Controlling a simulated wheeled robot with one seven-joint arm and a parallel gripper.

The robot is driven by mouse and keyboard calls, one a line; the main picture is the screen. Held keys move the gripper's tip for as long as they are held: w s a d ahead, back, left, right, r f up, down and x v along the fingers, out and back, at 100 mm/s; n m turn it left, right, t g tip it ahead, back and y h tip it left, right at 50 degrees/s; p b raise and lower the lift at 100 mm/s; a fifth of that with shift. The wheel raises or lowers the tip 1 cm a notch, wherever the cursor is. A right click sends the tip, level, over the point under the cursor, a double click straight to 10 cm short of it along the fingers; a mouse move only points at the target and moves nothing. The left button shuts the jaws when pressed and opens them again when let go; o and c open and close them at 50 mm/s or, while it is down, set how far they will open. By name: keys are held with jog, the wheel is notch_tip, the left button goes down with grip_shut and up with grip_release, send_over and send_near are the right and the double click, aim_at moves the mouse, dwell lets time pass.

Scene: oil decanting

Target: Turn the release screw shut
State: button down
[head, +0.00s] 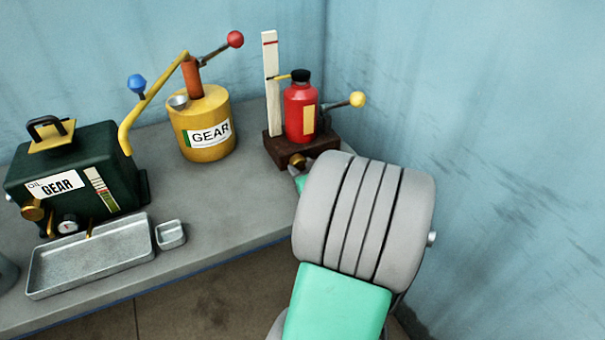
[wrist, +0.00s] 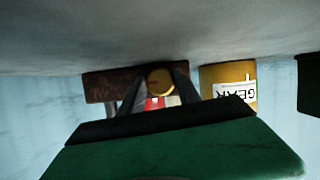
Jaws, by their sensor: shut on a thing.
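The release screw is a small brass knob (head: 298,160) at the front foot of the red bottle jack (head: 300,112). The jack stands upright on a dark brown base block (head: 279,152). My gripper (wrist: 161,80) is shut on the brass knob, one dark finger on each side of it in the wrist view, where the scene appears upside down. A bit of the red jack shows there behind the knob. In the head view my grey wrist hides most of my gripper. The screw's turn angle cannot be told.
A white post (head: 270,85) with red marks and a yellow-knobbed lever (head: 350,101) flank the jack. Left of it stand a yellow GEAR can (head: 205,135), a green oil box (head: 80,175), a metal tray (head: 90,262) and a small dish (head: 171,234). The wall is close on the right.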

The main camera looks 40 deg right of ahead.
jog(key=shift+a+f+n+b, duration=0.15)
jog(key=shift+f+n+b, duration=0.25)
jog(key=shift+b, duration=0.15)
jog(key=shift+r+h, duration=0.4)
jog(key=shift+h, duration=0.1)
jog(key=c, duration=0.9)
grip_release()
jog(key=shift+o, duration=0.2)
jog(key=v, duration=0.7)
jog(key=shift+d, duration=0.25)
jog(key=shift+s+a+r, duration=0.1)
jog(key=shift+s+a, duration=0.15)
jog(key=shift+s, duration=0.1)
